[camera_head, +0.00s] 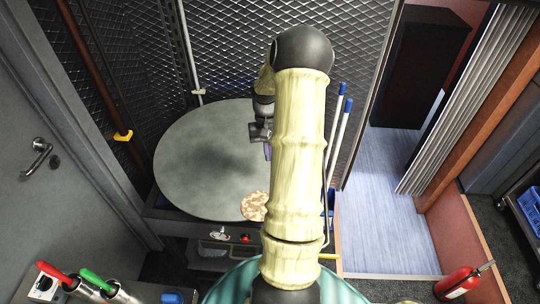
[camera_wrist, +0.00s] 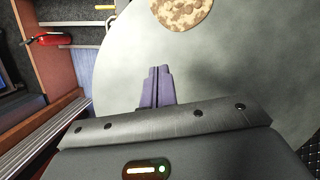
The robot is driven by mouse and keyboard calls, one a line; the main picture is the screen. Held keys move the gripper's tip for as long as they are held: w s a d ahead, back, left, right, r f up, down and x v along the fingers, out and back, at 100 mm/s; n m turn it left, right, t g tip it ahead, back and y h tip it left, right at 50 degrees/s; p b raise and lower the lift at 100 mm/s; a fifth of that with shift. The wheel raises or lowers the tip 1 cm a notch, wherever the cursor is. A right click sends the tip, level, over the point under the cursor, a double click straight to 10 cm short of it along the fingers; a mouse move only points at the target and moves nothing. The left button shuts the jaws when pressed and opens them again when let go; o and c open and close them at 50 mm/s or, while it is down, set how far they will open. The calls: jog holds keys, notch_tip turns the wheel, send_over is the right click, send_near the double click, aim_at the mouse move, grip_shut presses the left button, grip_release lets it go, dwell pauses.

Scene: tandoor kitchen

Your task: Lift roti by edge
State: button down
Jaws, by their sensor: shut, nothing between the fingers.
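The roti (camera_head: 254,206) is a pale, brown-spotted flatbread lying flat on the large round grey griddle (camera_head: 195,165), near its front edge. My arm hides part of its right side in the head view. In the wrist view the roti (camera_wrist: 181,10) is at the top, cut off by the frame. My gripper (camera_head: 267,152) is over the right part of the griddle, farther back than the roti and apart from it. In the wrist view its two purple fingers (camera_wrist: 157,88) are together with nothing between them, pointing toward the roti's side of the griddle.
Blue-capped rods (camera_head: 341,115) stand right of the griddle. Mesh walls (camera_head: 235,45) enclose the back. Red and green handled tools (camera_head: 92,277) are at front left. A red fire extinguisher (camera_head: 461,282) is at front right. The griddle's left part is bare.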

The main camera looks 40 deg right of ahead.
jog(key=shift+a, duration=0.1)
jog(key=n+h+p, duration=0.1)
jog(key=n+p, duration=0.1)
jog(key=n, duration=0.4)
send_near(238, 204)
jog(key=w+r, duration=0.3)
jog(key=w, duration=0.2)
jog(key=shift+r, duration=0.1)
jog(key=p+x, duration=0.1)
jog(key=x, duration=0.3)
jog(key=p+x, duration=0.1)
jog(key=x, duration=0.4)
jog(key=shift+s+d+f+p, duration=0.2)
jog(key=shift+s+f+p, duration=0.05)
jog(key=shift+p, duration=0.05)
jog(key=s+p, duration=0.1)
jog(key=s, duration=0.2)
jog(key=shift+a+f+p, duration=0.1)
jog(key=shift+a+p, duration=0.05)
jog(key=shift+p, duration=0.15)
jog(key=shift+s, duration=0.55)
jog(key=shift+w+f, duration=0.1)
